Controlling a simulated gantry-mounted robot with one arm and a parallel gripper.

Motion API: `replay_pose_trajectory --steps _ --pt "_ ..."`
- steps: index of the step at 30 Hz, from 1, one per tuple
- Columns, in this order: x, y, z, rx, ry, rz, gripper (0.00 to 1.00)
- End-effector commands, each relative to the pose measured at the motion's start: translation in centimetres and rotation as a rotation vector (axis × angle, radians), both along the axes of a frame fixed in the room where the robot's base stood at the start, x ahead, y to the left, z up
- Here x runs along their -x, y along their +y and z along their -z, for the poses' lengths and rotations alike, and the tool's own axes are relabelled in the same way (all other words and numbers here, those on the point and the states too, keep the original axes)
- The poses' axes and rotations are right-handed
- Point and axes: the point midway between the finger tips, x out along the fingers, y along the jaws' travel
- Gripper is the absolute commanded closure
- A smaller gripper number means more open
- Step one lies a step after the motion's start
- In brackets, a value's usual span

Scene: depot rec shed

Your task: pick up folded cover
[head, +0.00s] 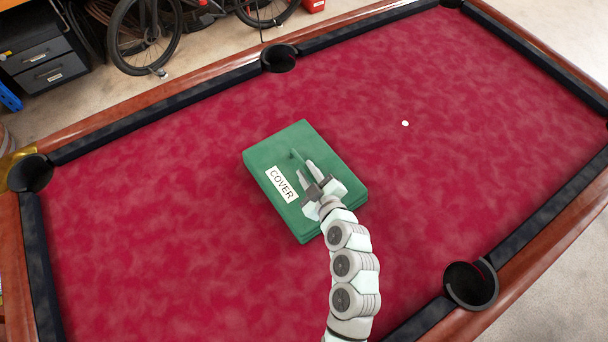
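The folded cover (289,144) is a flat green block with a white label reading "COVER" on top. My gripper (304,174) is over the cover's top, just right of the label. Its two light fingers are apart with a gap between them and nothing visible held. I cannot tell whether the fingertips touch the cover. My gripper and arm hide part of the cover's front right side.
The pool table's red cloth (150,220) is clear around the cover, apart from a small white spot (405,123) to the right. Dark cushions and pockets (470,284) edge it. A bicycle (145,35) and a dark drawer unit (40,58) stand beyond the table.

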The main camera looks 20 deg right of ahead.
Motion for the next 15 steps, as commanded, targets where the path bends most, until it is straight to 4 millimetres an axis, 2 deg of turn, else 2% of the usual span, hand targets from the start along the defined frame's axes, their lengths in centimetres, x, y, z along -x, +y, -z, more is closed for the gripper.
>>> replay_pose_trajectory --steps 6,15 --pt "-2.8 -0.2 0.6 -0.001 -0.003 0.001 0.77" --pt "-3.4 -0.2 0.9 0.002 -0.003 0.001 0.77"
